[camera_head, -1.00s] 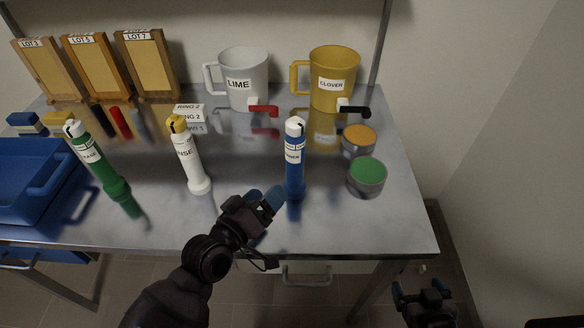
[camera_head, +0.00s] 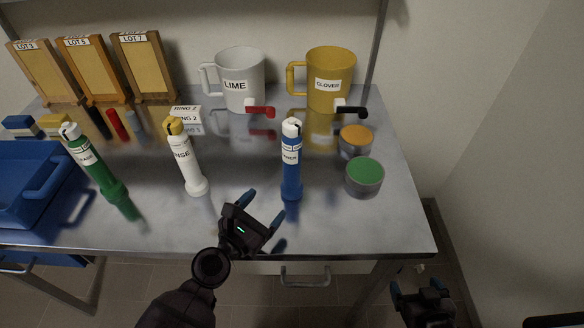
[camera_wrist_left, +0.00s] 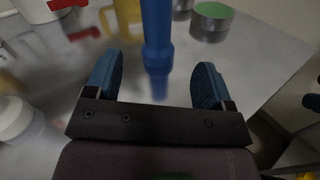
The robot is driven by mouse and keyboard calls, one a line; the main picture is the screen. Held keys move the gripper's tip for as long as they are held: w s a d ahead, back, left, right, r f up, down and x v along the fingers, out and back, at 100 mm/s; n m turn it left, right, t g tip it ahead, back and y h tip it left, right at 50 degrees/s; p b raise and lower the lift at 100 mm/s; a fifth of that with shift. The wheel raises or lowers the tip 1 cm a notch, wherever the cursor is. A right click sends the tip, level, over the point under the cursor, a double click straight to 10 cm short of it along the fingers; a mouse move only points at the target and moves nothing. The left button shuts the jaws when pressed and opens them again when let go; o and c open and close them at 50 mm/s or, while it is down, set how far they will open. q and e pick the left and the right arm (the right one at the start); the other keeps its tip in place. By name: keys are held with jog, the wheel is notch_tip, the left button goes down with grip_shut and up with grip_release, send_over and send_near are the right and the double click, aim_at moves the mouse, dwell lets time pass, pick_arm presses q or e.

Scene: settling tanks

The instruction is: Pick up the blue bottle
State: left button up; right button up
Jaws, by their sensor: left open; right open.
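The blue bottle (camera_head: 291,165) stands upright on the metal table, with a white cap and a white label. In the left wrist view the blue bottle (camera_wrist_left: 157,35) rises just beyond the fingertips, roughly midway between them. My left gripper (camera_head: 263,207) is open and empty, low over the table front and in front of the bottle; its blue fingers also show in the left wrist view (camera_wrist_left: 155,82). The fingers do not touch the bottle. My right gripper (camera_head: 422,290) is open at the lower right, off the table's front right corner.
A white bottle (camera_head: 187,160) and a green bottle (camera_head: 97,167) stand to the left. A green-topped tin (camera_head: 364,180) and an orange-topped tin (camera_head: 356,142) stand to the right. A grey jug (camera_head: 240,82) and a yellow jug (camera_head: 330,82) are behind. A blue tray (camera_head: 68,170) is far left.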

aim_at(287, 177)
pick_arm(q)
jog(key=shift+n, duration=1.1)
jog(key=shift+w+d, duration=0.1)
jog(key=shift+w, duration=0.1)
jog(key=x, duration=0.6)
jog(key=shift+w, duration=0.1)
jog(key=shift+r+x, duration=0.15)
jog(key=shift+x, duration=1.2)
jog(key=shift+r+x, duration=0.15)
jog(key=shift+x, duration=1.2)
jog(key=c, duration=1.2)
jog(key=shift+r, duration=0.15)
